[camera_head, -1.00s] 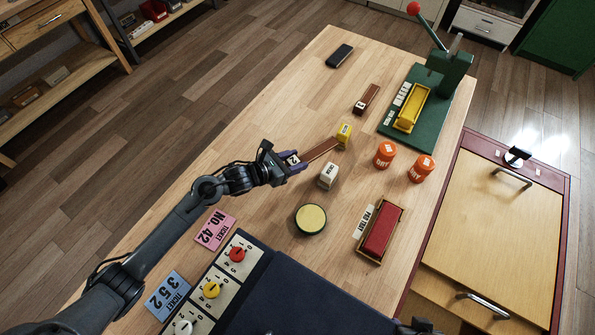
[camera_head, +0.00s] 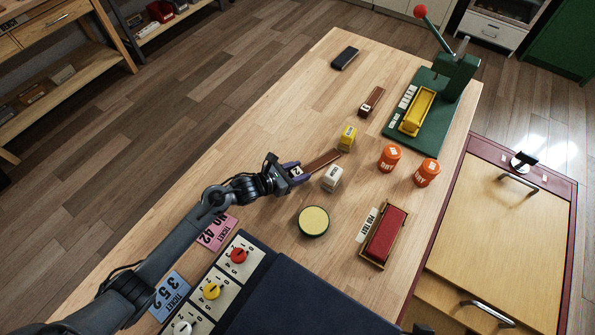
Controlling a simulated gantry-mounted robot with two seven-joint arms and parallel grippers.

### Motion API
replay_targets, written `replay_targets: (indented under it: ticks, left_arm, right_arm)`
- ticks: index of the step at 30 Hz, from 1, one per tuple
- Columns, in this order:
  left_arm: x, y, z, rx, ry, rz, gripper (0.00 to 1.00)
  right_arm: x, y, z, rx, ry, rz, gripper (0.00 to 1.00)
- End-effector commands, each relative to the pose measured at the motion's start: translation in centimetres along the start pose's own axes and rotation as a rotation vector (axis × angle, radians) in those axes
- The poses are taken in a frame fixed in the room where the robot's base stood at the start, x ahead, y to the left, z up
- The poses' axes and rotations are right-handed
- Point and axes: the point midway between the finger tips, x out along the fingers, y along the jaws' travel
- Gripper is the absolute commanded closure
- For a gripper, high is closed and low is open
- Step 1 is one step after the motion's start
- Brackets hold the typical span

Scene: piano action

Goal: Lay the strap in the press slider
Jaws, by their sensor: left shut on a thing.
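My left gripper (camera_head: 296,173) is shut on the near end of a brown strap (camera_head: 322,161) with a small white number label. The strap points up and right, its far end close to a yellow block (camera_head: 347,137). I cannot tell whether the strap touches the table. The press (camera_head: 455,75) stands at the back right on a green base (camera_head: 428,134), with a red-knobbed lever. Its yellow slider (camera_head: 417,111) is a long tray on that base and looks empty. A second, darker strap (camera_head: 371,101) lies left of the press base. My right gripper is not in view.
A white block (camera_head: 332,177), a round yellow-topped tin (camera_head: 313,221) and two orange jars (camera_head: 389,157) stand near the left gripper. A red pad tray (camera_head: 383,236) lies at the right. A black case (camera_head: 345,58) lies at the far end.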

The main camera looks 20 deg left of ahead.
Motion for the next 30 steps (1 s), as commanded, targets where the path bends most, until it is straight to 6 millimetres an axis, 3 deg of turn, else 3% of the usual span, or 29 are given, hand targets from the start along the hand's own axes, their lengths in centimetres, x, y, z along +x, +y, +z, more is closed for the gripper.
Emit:
replay_targets:
  ticks: [1, 6, 18, 23, 30]
  left_arm:
    - [0.0, 0.0, -0.1, 0.001, 0.0, 0.0, 0.51]
    - [0.0, 0.0, 0.0, 0.0, 0.0, 0.0, 0.28]
    - [-0.3, 0.0, 0.4, -0.002, 0.0, 0.0, 0.28]
    - [-2.4, 0.1, 0.1, 0.002, 0.003, 0.002, 0.28]
    - [-6.9, 0.0, 0.2, 0.003, 0.003, -0.001, 0.28]
  right_arm:
    - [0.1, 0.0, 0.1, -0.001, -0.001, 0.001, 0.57]
    - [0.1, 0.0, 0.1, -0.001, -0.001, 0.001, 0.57]
    - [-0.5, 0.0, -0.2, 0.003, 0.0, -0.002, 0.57]
    - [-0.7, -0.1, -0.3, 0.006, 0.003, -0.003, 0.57]
    - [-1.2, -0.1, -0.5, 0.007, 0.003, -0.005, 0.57]
